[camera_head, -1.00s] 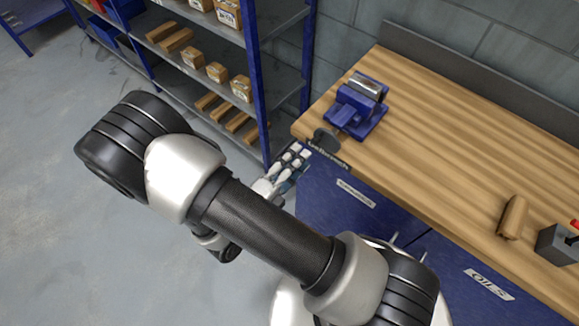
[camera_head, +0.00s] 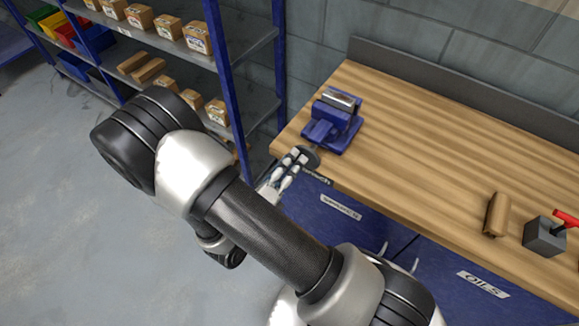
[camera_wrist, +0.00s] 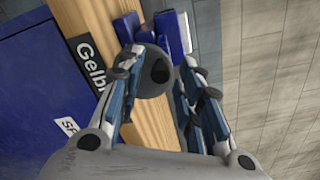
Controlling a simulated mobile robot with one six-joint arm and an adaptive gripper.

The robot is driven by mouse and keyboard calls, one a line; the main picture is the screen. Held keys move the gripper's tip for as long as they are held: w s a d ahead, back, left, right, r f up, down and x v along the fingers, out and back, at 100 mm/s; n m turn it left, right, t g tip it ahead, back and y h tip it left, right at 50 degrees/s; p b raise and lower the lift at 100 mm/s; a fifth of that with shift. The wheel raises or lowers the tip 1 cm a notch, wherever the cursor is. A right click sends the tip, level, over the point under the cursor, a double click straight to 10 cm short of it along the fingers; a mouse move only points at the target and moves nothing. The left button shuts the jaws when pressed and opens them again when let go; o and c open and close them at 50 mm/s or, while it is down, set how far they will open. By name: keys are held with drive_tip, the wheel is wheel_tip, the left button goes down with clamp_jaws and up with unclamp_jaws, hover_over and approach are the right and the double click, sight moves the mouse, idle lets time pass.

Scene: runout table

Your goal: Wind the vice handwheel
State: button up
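The blue vice (camera_head: 332,122) with a grey jaw block sits at the left end of the wooden bench. Its dark round handwheel (camera_head: 309,157) is at the bench's front edge, facing my gripper (camera_head: 291,164). In the wrist view the handwheel (camera_wrist: 154,76) lies ahead, between the two fingers of my gripper (camera_wrist: 162,62), with the blue vice body (camera_wrist: 168,32) beyond. The fingers are spread apart, and the left one overlaps the wheel's left edge in the picture. I cannot tell whether either finger touches the rim.
The wooden bench (camera_head: 420,150) has blue cabinets below its front edge. A brown cylinder-like piece (camera_head: 496,214) and a grey block with a red handle (camera_head: 545,236) lie at the right. Blue shelving (camera_head: 222,70) with cartons stands behind my arm. Bench middle is clear.

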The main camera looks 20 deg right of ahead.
drive_tip(key=m+b, duration=0.2)
drive_tip(key=m, duration=0.5)
drive_tip(key=shift+r, duration=0.1)
drive_tip(key=shift+c, duration=0.4)
clamp_jaws()
